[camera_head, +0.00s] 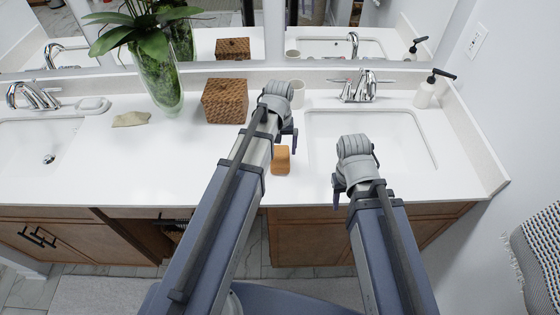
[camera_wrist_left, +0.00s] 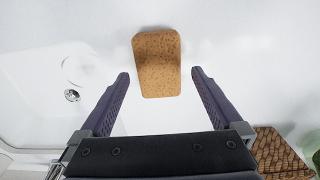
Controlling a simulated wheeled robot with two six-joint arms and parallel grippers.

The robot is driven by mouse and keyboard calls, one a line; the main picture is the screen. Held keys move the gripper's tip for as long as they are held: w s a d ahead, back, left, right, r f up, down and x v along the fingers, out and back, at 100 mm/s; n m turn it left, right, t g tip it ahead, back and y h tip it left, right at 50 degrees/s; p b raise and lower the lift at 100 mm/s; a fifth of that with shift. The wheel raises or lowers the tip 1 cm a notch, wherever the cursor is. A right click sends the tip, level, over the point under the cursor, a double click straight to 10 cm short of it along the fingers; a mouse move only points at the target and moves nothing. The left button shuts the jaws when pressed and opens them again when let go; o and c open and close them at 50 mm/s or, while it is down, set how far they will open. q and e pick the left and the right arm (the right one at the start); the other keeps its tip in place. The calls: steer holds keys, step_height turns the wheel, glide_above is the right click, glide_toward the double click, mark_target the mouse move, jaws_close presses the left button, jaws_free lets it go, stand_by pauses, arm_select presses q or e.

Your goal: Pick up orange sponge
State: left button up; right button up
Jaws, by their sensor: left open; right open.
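The orange sponge (camera_head: 280,160) lies on the white counter, left of the right-hand sink and near the counter's front. In the left wrist view the sponge (camera_wrist_left: 158,62) shows whole, just beyond and between the two fingertips, and nothing touches it. My left gripper (camera_head: 287,138) is over the counter right by the sponge. It is open and empty, and its fingers (camera_wrist_left: 159,76) are spread wider than the sponge. My right gripper (camera_head: 354,180) is open and empty at the front edge of the right-hand sink, right of the sponge.
A brown woven box (camera_head: 225,101) stands behind the sponge to the left, with a glass plant vase (camera_head: 160,80) beside it. The right-hand sink (camera_head: 400,140) has a chrome faucet (camera_head: 362,87) and a soap dispenser (camera_head: 428,92).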

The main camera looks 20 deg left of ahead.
mark_target(280, 155)
arm_select(q)
steer(key=f+b, duration=0.3)
steer(key=f, duration=0.1)
steer(key=shift+w+d+f+b, duration=0.1)
steer(key=shift+w+f+b, duration=0.15)
steer(key=shift+b, duration=0.15)
steer(key=shift+r, duration=0.1)
steer(key=c, duration=1.2)
